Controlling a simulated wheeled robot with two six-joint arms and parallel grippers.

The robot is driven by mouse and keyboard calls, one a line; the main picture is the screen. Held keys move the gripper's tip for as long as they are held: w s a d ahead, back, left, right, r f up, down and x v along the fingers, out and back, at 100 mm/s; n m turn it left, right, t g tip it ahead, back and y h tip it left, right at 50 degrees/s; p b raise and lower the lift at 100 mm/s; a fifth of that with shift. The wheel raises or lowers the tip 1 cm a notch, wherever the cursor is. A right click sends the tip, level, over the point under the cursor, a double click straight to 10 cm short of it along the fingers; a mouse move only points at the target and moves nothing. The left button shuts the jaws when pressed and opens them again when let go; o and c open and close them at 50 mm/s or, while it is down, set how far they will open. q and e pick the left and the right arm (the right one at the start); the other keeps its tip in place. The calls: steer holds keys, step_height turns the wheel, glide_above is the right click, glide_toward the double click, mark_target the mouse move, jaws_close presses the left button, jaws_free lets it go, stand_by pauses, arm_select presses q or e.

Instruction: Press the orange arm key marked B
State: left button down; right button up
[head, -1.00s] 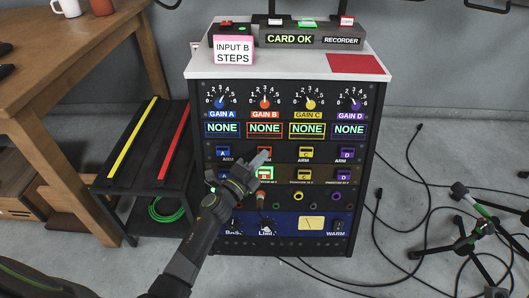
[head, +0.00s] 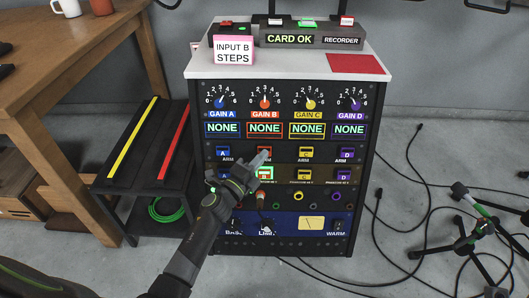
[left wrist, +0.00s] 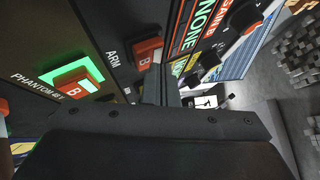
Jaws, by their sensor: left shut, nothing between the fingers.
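The orange arm key marked B (head: 265,151) is on the upper key row of the rack, partly hidden by my gripper in the head view. In the left wrist view the key (left wrist: 148,51) sits beside the word ARM. My left gripper (head: 262,158) is shut and empty, its tip just below and in front of this key. In the left wrist view the shut fingers (left wrist: 160,85) are very close to the key's lower edge; I cannot tell whether they touch. The GAIN B display (head: 265,129) above reads NONE.
Just below, the orange phantom key B (head: 265,174) is lit green; it also shows in the left wrist view (left wrist: 78,82). Blue arm key A (head: 223,152) and yellow arm key C (head: 306,153) flank key B. A pink-edged sign (head: 233,50) reads INPUT B STEPS.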

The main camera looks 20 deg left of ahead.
arm_select(q)
steer(key=shift+w+a+f, duration=0.1)
steer(key=shift+w+f, duration=0.05)
steer(key=shift+w, duration=0.25)
steer(key=shift+s, duration=0.4)
steer(key=s+d+r+p, duration=0.1)
steer(key=s+r+p, duration=0.1)
steer(key=s+p, duration=0.2)
steer(key=shift+s+d+r+p, duration=0.15)
steer(key=shift+s+d+p, duration=0.2)
steer(key=shift+s, duration=0.4)
stand_by(0.3)
